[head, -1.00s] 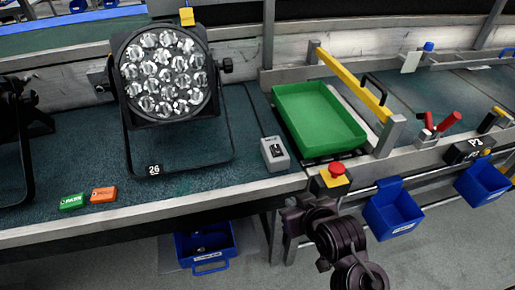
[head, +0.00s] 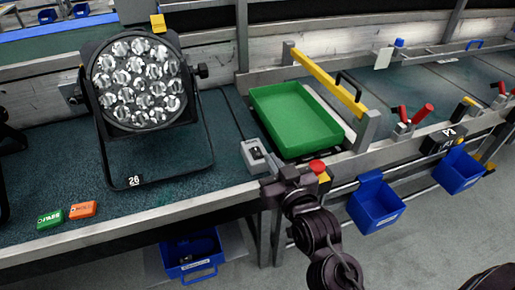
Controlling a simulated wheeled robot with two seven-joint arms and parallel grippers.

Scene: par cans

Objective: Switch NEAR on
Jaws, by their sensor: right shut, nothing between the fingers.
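A small grey switch box (head: 256,155) with a dark switch on its top stands at the front edge of the bench, left of the green tray. I cannot read any NEAR label or tell the switch's position. My right gripper (head: 270,178) is shut and empty, at the box's front right corner. It hides part of the box's right side. I cannot tell if it touches. The par can (head: 140,85), with several clear lenses and a tag 26, stands on its yoke to the left. My left gripper is not in view.
The green tray (head: 295,120) lies right of the box. A red emergency button (head: 317,167) is close beside my right arm. A yellow bar (head: 328,80) slants behind the tray. Green (head: 50,219) and orange (head: 83,210) tags lie at the front left. Blue bins (head: 376,205) hang off the front rail.

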